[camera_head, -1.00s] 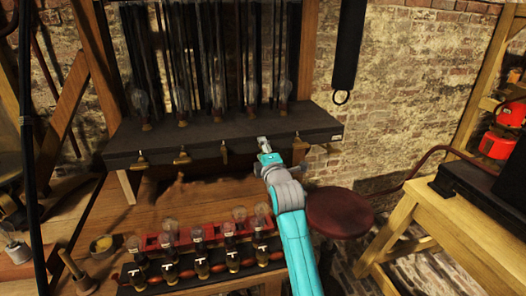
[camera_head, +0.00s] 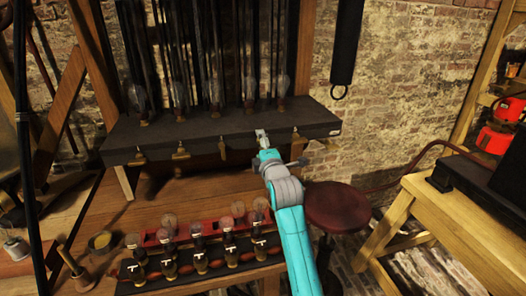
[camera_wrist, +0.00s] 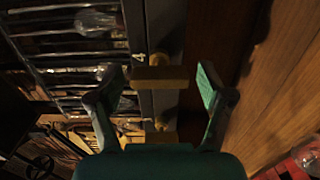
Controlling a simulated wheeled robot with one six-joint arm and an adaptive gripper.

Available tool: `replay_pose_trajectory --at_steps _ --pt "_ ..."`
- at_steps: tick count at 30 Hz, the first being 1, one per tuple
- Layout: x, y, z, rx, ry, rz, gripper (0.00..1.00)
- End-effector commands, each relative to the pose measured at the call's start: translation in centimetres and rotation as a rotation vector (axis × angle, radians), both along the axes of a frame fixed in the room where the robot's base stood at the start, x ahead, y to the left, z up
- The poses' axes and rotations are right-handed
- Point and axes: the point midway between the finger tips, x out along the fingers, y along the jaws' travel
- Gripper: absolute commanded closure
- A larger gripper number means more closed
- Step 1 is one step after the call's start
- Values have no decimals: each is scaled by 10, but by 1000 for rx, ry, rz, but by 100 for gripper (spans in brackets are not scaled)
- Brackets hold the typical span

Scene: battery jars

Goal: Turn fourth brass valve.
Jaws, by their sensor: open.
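Several brass valves line the front edge of a dark shelf (camera_head: 235,134). The valves to the left of my gripper (camera_head: 262,136) show clearly, the nearest being the third brass valve (camera_head: 222,148). A further valve (camera_head: 295,134) shows on the right. The fourth valve is covered by my gripper in the head view. In the wrist view my gripper (camera_wrist: 158,75) is open. A brass valve handle (camera_wrist: 160,78) lies crosswise between its fingers, with gaps on both sides and a "4" mark beside it. Another brass valve (camera_wrist: 160,134) sits lower, nearer the palm in the picture.
Glass jars (camera_head: 220,90) and dark rods stand on the shelf. Below, a rack (camera_head: 200,262) of several bulbs sits on the wooden bench (camera_head: 110,222). A round red stool (camera_head: 336,207) is at right, beside a wooden table (camera_head: 450,215) with a black box.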

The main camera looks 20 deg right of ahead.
Motion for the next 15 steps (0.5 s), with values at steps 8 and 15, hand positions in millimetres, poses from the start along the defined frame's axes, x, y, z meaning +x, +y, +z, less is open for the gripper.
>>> replay_pose_trajectory --at_steps 8,15 --pt "-38 0 -1 0 0 0 21" --pt "-85 0 -1 0 1 0 21"
